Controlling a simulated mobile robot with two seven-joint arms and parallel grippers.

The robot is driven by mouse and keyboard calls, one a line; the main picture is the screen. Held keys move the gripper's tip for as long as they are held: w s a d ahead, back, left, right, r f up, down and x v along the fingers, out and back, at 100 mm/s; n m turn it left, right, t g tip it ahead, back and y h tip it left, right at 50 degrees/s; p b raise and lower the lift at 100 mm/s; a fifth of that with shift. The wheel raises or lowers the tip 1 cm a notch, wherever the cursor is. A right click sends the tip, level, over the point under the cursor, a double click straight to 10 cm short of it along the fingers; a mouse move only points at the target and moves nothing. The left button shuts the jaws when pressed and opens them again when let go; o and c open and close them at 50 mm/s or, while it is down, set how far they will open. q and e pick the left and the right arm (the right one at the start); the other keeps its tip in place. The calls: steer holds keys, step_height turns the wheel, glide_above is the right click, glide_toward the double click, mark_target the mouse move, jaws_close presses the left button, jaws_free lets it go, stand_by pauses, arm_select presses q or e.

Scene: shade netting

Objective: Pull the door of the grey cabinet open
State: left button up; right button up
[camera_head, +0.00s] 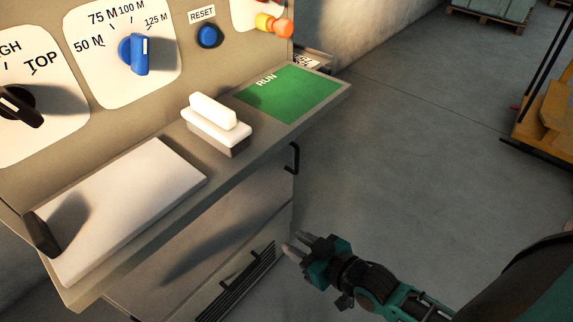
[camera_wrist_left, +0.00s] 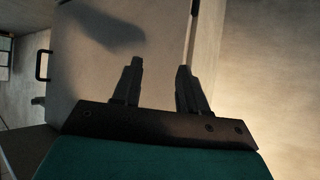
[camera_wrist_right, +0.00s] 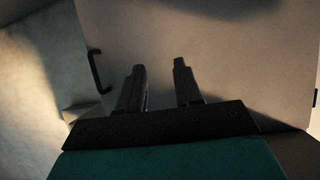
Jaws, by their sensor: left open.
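The grey cabinet (camera_head: 215,225) is below the control desk in the head view, partly hidden by the desk's ledge. A black bar handle (camera_head: 293,158) is at its upper right; I see no clear door gap. My right gripper (camera_head: 294,241) is open and empty, low in front of the cabinet, apart from this handle. In the right wrist view, a black handle (camera_wrist_right: 96,70) is left of the open fingers (camera_wrist_right: 158,66). My left gripper (camera_wrist_left: 159,67) is open and empty before a pale panel, with a black handle (camera_wrist_left: 42,65) to its left. It is outside the head view.
The ledge juts out above the cabinet front and carries a white-handled block (camera_head: 215,120), a pale board (camera_head: 130,205) and a green RUN plate (camera_head: 290,93). The floor (camera_head: 400,150) to the right is clear. A yellow cart (camera_head: 550,115) stands further right.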

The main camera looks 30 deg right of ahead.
steer(key=w+d+f+t+y+b, duration=0.1)
steer(key=w+d+f+t+b, duration=0.1)
steer(key=w+d+b, duration=0.3)
steer(key=m+t+h+b, duration=0.1)
steer(key=t+b, duration=0.2)
glide_toward(298, 155)
arm_select(q)
step_height(298, 155, down, 9)
steer(key=w+d+b, duration=0.1)
steer(key=d+b, duration=0.1)
steer(key=b, duration=0.1)
steer(key=shift+w+d+h, duration=0.2)
steer(key=shift+d+h, duration=0.1)
steer(key=shift+h, duration=0.1)
arm_select(e)
steer(key=shift+x, duration=5.35)
steer(key=shift+d, duration=0.1)
arm_select(q)
steer(key=shift+f, duration=0.1)
arm_select(e)
jaws_close()
arm_select(q)
steer(key=shift+a, duration=0.1)
